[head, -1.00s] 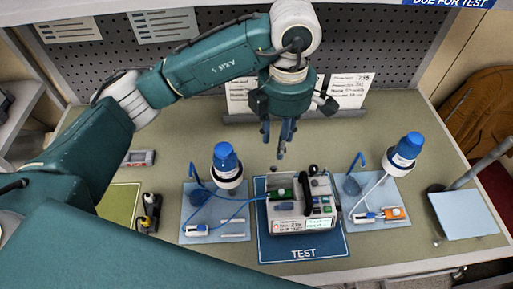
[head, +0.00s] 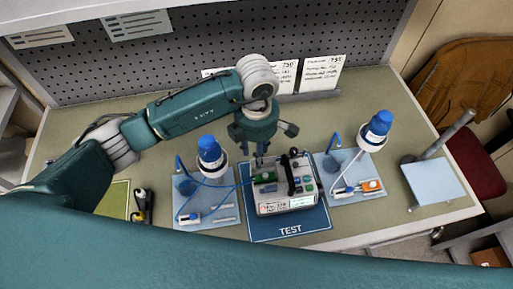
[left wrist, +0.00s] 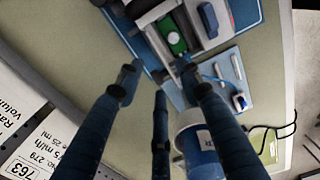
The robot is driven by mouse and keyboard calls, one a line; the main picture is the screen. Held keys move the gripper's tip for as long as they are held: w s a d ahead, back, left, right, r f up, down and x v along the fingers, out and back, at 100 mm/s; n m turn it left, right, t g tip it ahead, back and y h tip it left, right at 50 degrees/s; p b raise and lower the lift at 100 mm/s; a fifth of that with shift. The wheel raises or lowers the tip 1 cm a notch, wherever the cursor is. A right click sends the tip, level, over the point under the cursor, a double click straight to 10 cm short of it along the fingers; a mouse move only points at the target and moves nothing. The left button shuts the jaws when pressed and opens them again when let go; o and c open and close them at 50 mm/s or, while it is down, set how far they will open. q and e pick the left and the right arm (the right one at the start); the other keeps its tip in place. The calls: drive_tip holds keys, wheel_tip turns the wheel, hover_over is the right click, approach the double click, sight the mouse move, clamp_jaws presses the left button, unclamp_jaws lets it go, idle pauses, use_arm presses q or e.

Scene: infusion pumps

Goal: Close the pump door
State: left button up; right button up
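The infusion pump (head: 284,204) is a light grey box with a green part (head: 265,178) at its left, a dark handle, coloured buttons and a small display. It stands on the blue TEST mat (head: 262,232). I cannot clearly make out the door or how far it stands open. My left gripper (head: 260,161) points down just behind the pump's left rear. In the left wrist view its fingers (left wrist: 158,78) are spread with nothing between them, and the pump (left wrist: 204,22) with its green part is beyond the tips. My right gripper is not in view.
A blue tube runs to the pump from the left. Labelled cards (head: 321,72) stand behind. A post on a blue plate (head: 434,184) is far right.

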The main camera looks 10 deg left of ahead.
use_arm(q)
clamp_jaws()
idle(0.7)
drive_tip(key=shift+b, duration=0.35)
